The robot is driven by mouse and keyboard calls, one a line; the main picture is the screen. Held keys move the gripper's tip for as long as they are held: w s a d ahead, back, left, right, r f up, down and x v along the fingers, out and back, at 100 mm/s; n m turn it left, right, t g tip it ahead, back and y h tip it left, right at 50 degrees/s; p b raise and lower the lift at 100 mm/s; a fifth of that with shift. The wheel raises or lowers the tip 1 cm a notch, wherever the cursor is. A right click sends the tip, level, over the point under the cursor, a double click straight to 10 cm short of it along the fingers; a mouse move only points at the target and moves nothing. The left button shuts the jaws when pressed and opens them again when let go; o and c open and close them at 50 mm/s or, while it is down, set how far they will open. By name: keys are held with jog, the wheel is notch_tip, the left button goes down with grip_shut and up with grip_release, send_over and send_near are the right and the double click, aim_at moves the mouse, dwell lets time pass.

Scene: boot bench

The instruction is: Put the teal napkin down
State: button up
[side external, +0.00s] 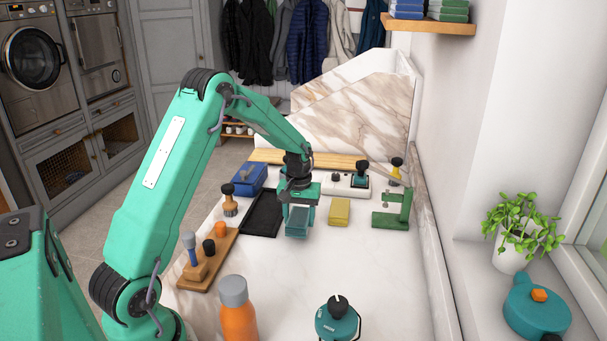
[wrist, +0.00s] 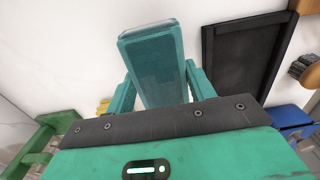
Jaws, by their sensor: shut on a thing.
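The teal napkin (side external: 297,221) is a folded, block-like teal piece in the side external view. In the wrist view the napkin (wrist: 152,62) stands out beyond my fingers. My gripper (side external: 300,203) points down over the white bench and is shut on the napkin. In the wrist view my gripper (wrist: 160,88) has one finger on each side of it. The napkin is low, close to the bench top, between the black tray and a yellow block. I cannot tell whether its lower end touches the bench.
The black tray (side external: 262,214) is empty, just left of my gripper. The yellow block (side external: 339,211) and a green stand (side external: 392,210) are to the right. A blue box (side external: 250,179), a brush (side external: 230,203) and a wooden rack (side external: 207,262) are left.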

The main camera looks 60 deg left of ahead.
aim_at(299, 217)
jog(key=shift+f, duration=1.3)
jog(key=shift+f, duration=0.15)
jog(key=o, duration=1)
notch_tip(299, 217, up, 12)
jog(key=shift+f, duration=0.1)
jog(key=shift+r, duration=0.3)
